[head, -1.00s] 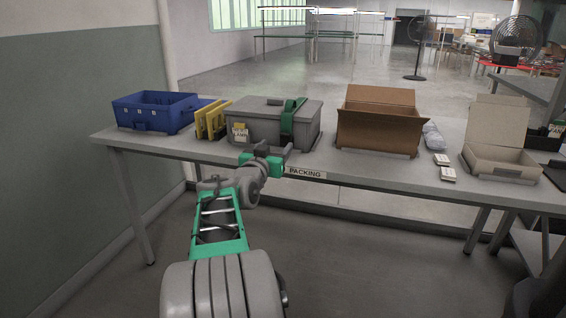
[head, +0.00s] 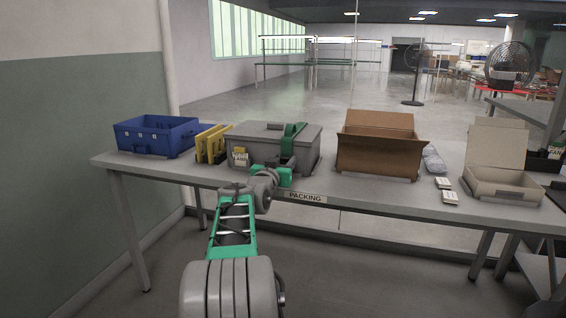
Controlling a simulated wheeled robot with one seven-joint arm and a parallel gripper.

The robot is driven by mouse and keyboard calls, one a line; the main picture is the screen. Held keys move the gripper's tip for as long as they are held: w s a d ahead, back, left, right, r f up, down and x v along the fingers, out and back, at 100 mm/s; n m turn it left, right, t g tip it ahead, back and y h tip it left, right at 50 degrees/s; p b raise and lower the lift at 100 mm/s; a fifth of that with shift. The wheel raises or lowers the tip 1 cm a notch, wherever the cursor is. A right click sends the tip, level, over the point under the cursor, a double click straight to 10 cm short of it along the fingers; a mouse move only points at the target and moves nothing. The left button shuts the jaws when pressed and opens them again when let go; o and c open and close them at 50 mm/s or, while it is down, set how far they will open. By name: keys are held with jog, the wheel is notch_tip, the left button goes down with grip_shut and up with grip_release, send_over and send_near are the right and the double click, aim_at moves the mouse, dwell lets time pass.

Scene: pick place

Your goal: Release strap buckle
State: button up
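A grey lidded box (head: 258,133) stands shut on the packing table (head: 222,178). A green strap (head: 292,131) runs over the right part of its lid and down the front. The strap's buckle cannot be made out; the strap's lower front is hidden behind my gripper. My gripper (head: 286,164) is at the box's front face, at the lower part of the strap. Its fingers are small and dark here, and I cannot tell whether they are open or shut, or whether they touch the strap.
A blue crate (head: 155,137) and a yellow rack (head: 211,145) stand left of the box. An open brown carton (head: 378,152), a clear bag (head: 432,158), small white cards (head: 450,197) and an open beige box (head: 500,183) stand to the right. The table's front edge lies under my arm.

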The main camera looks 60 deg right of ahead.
grip_shut()
jog(key=shift+a+f+h+b, duration=0.1)
jog(key=shift+f+h+b, duration=0.25)
jog(key=shift+b, duration=0.8)
jog(key=shift+a+f+h+b, duration=0.2)
jog(key=shift+f+h+b, duration=0.2)
jog(key=shift+b, duration=0.85)
jog(key=shift+a+t+h+b, duration=0.3)
jog(key=shift+h+b, duration=0.25)
jog(key=shift+h, duration=0.5)
jog(key=shift+s+a+f+h, duration=0.1)
jog(key=shift+a+f+h, duration=0.05)
jog(key=shift+h, duration=0.35)
jog(key=shift+a+f+h, duration=0.1)
jog(key=shift+f+h, duration=0.05)
jog(key=shift+h, duration=0.35)
jog(key=shift+o, duration=2.3)
grip_release()
